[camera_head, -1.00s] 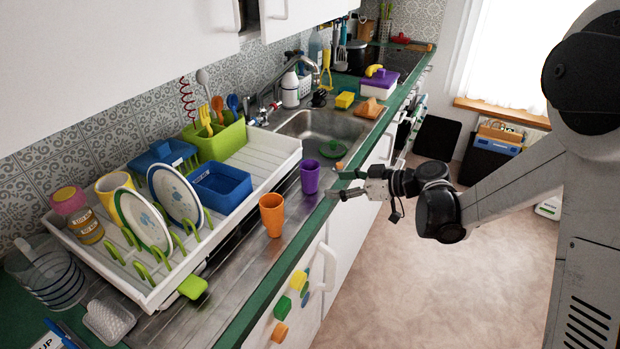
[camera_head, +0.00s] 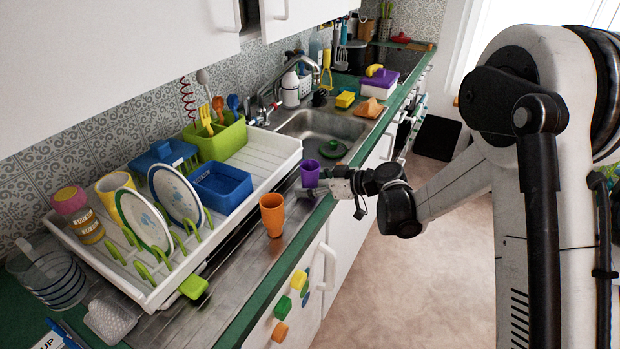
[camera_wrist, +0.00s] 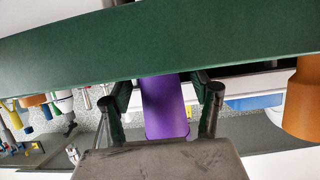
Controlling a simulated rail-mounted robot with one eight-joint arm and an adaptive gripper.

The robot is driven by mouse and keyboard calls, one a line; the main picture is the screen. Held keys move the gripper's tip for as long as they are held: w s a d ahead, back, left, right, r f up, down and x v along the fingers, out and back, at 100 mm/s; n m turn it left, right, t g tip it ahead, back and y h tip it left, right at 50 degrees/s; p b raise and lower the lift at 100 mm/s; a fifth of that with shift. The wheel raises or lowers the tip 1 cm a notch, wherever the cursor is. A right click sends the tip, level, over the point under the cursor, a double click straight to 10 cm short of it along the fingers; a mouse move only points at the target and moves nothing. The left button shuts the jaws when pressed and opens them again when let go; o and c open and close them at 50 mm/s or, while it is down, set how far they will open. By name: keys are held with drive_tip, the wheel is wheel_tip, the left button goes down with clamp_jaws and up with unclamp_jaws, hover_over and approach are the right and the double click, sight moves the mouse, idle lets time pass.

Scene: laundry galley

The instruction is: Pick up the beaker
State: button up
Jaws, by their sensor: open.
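A purple beaker (camera_head: 310,172) stands on the metal drainer surface near the counter's front edge, close to the sink. An orange beaker (camera_head: 272,214) stands nearer to the camera on the same surface. My gripper (camera_head: 318,189) is low at the front edge, right at the purple beaker. In the wrist view, the purple beaker (camera_wrist: 164,112) lies between the two spread fingers of my gripper (camera_wrist: 161,90), with a gap seen on each side. The orange beaker (camera_wrist: 302,98) is at the right edge there, outside the fingers. The purple beaker's lower part is partly hidden in the head view.
A white dish rack (camera_head: 262,160) with plates, a blue tub (camera_head: 221,186) and a green cutlery holder (camera_head: 216,140) stands behind the beakers. The sink (camera_head: 345,127) lies beyond. The green counter edge (camera_head: 280,259) runs along the front, with open floor to the right.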

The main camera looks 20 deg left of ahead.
drive_tip(key=c, duration=1.4)
drive_tip(key=shift+r, duration=0.15)
wheel_tip(320, 180, up, 10)
